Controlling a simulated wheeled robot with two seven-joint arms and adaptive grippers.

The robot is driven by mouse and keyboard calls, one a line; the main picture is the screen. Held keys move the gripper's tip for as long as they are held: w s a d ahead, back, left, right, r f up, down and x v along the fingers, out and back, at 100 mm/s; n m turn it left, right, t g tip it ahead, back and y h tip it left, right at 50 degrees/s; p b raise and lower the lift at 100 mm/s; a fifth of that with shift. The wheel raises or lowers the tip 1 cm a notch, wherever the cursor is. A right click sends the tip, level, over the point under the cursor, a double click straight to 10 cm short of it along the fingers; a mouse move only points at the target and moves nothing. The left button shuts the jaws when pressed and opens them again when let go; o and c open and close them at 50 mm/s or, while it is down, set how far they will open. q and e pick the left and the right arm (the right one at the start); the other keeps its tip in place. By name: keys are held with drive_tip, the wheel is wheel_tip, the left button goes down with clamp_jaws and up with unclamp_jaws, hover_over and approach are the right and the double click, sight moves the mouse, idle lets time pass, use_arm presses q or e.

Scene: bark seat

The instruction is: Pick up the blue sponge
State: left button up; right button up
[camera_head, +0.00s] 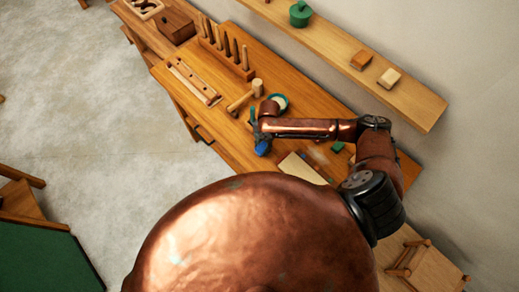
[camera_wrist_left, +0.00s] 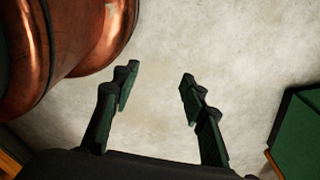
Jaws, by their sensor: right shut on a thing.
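The blue sponge (camera_head: 262,147) is at the end of my right arm in the head view, over the front part of the wooden workbench (camera_head: 222,63). My right gripper (camera_head: 261,138) is shut on it; the fingers are small here and partly hidden by the wrist. I cannot tell whether the sponge touches the bench top. My left gripper (camera_wrist_left: 157,77) shows in the left wrist view with its fingers wide apart, empty, above the pale floor. It is not in the head view.
On the bench are a wooden mallet (camera_head: 243,98), a bowl (camera_head: 280,101), a rack of upright tools (camera_head: 228,47), a pale board (camera_head: 303,168) and a small green block (camera_head: 337,147). A wall shelf (camera_head: 345,42) runs behind. A green-topped piece (camera_head: 45,255) stands lower left.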

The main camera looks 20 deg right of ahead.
sight(262, 147)
drive_tip(key=shift+c, duration=1.1)
drive_tip(key=shift+w+r, duration=0.1)
drive_tip(key=shift+r, duration=0.25)
wheel_tip(262, 147, up, 2)
drive_tip(key=shift+r+b, duration=0.15)
drive_tip(key=shift+b, duration=0.35)
use_arm(q)
drive_tip(key=shift+w+f+b, duration=0.3)
drive_tip(key=shift+f+b, duration=0.1)
drive_tip(key=shift+f, duration=0.25)
drive_tip(key=shift+w+f+b, duration=0.25)
drive_tip(key=shift+f+b, duration=0.15)
drive_tip(key=shift+f, duration=0.2)
use_arm(e)
drive_tip(key=s+a+r, duration=0.9)
drive_tip(key=s+r, duration=0.1)
drive_tip(key=shift+s, duration=0.35)
drive_tip(key=shift+a, duration=0.1)
